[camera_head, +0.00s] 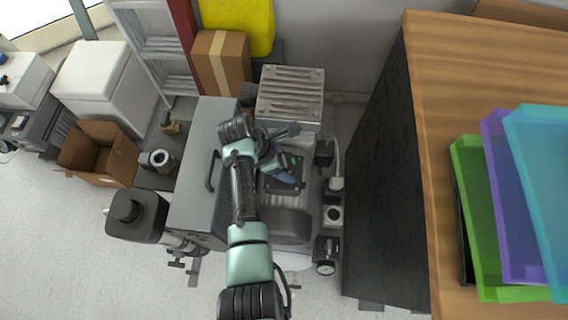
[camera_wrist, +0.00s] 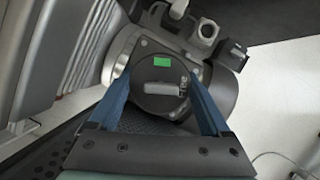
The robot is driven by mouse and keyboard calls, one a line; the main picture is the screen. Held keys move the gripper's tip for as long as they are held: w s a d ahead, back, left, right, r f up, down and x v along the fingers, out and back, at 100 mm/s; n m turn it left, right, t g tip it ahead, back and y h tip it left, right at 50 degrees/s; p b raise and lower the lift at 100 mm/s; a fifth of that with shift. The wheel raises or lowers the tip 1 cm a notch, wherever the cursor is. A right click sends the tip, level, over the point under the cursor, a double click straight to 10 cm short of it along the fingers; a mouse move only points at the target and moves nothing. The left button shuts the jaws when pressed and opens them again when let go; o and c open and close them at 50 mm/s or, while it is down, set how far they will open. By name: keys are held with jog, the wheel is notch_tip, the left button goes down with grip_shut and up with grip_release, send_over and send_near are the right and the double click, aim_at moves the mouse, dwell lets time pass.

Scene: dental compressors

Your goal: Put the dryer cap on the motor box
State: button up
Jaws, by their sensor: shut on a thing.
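The dryer cap (camera_wrist: 165,84) is a round dark disc with a raised grey grip, a green label and pale lettering. In the wrist view the two blue fingers of my gripper (camera_wrist: 165,92) are on either side of it, shut on it. In the head view my gripper (camera_head: 289,174) is over the middle of the grey compressor, and the cap is mostly hidden, with its green label showing. I cannot tell whether the cap touches what is below it. A grey box with a ribbed top (camera_head: 290,92) stands behind my gripper; I cannot tell for sure that it is the motor box.
A grey cabinet with a handle (camera_head: 203,135) stands to the left. Small fittings and a gauge (camera_head: 326,268) line the compressor's right side. A tall dark-sided wooden table (camera_head: 440,90) with coloured trays (camera_head: 478,225) is at right. An open carton (camera_head: 98,152) lies at left.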

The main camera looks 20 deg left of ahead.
jog(key=shift+f, duration=0.15)
jog(key=o, duration=1.3)
jog(key=shift+a+r, duration=0.1)
jog(key=shift+r, duration=0.4)
jog(key=p+v, duration=0.3)
jog(key=v, duration=0.8)
jog(key=shift+s+a+r, duration=0.15)
jog(key=shift+s, duration=0.05)
